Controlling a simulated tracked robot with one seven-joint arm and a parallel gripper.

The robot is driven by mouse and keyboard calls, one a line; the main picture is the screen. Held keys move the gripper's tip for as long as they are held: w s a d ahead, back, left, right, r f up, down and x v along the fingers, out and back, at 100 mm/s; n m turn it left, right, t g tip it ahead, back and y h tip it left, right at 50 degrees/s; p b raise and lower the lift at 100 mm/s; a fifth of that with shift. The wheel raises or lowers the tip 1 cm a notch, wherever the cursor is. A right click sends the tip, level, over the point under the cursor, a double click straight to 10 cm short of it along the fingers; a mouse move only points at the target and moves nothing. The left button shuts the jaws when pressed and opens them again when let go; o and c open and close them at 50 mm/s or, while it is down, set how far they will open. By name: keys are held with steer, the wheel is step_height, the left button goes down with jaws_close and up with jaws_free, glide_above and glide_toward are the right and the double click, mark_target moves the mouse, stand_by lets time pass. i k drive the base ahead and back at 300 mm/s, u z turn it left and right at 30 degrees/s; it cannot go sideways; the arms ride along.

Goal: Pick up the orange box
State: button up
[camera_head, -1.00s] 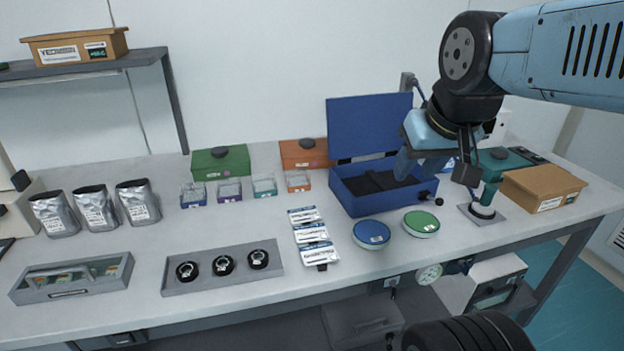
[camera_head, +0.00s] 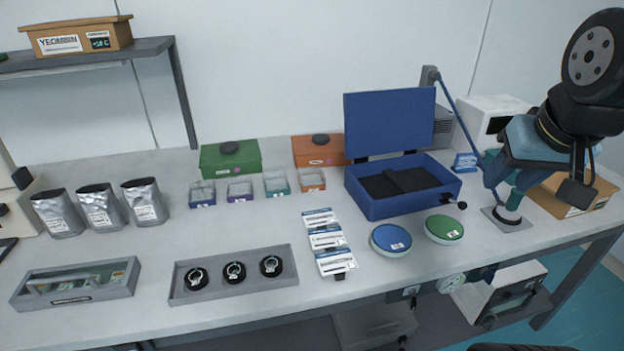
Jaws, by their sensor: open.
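The orange box (camera_head: 318,152) is a closed, low box with a round black knob on its lid. It sits at the back of the table against the wall, between the green box and the open blue case. A small orange open-topped box (camera_head: 311,180) stands just in front of it. My gripper (camera_head: 535,185) is at the right of the picture, far to the right of the orange box and raised above the table. It is open, and I see nothing held in it. It partly hides a cardboard box and a teal object behind it.
A green box (camera_head: 231,158) stands left of the orange box. The blue case (camera_head: 410,207) stands open at its right, lid raised. Small open boxes stand in front. Blue (camera_head: 390,238) and green (camera_head: 444,228) discs lie near the front. A post on a base (camera_head: 507,217) stands below my gripper.

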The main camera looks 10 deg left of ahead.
mark_target(318, 188)
steer(key=u, duration=0.1)
steer(key=k, duration=0.5)
steer(key=u, duration=0.6)
steer(key=i, duration=1)
